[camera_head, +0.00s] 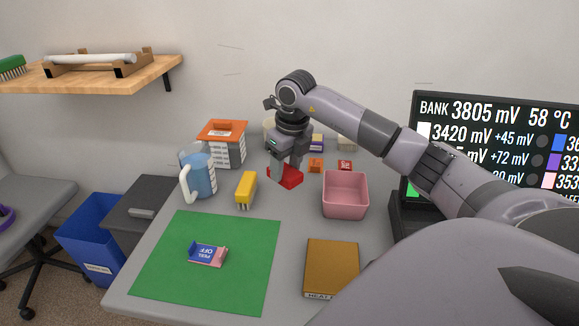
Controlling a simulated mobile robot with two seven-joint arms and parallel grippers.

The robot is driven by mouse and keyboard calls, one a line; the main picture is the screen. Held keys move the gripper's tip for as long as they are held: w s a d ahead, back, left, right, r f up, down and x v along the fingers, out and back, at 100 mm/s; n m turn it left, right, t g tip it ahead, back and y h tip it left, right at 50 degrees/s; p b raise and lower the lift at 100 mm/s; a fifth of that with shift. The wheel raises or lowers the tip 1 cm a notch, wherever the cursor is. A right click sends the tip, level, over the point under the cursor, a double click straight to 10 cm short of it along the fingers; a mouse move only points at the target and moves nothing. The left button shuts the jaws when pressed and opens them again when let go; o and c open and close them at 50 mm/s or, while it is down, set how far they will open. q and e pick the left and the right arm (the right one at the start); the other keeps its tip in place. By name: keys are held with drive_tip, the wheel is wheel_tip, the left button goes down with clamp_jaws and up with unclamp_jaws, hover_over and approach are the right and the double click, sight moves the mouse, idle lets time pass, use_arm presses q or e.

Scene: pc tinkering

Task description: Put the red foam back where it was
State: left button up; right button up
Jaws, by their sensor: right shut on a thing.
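The red foam (289,177) is a small red block in the middle of the grey table, in the head view. My right gripper (283,172) points down from above and is shut on it. The fingers cover part of the foam. I cannot tell whether the foam touches the table or is held just above it. My left gripper is not in view.
A yellow brush (246,188) and a blue jug (199,176) stand left of the foam. A pink bin (345,194) stands to its right. A green mat (165,264), a brown pad (332,266) and a small orange block (316,165) lie around. A monitor stands right.

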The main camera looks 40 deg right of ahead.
drive_tip(key=shift+d+f+m, duration=0.15)
drive_tip(key=shift+d+m, duration=0.4)
drive_tip(key=shift+m, duration=0.25)
wheel_tip(320, 180, down, 7)
drive_tip(key=b, duration=0.4)
drive_tip(key=shift+f, duration=0.5)
drive_tip(key=shift+f+b, duration=0.35)
drive_tip(key=shift+b, duration=0.1)
drive_tip(key=o, duration=1)
drive_tip(key=shift+c, duration=0.2)
drive_tip(key=o, duration=0.6)
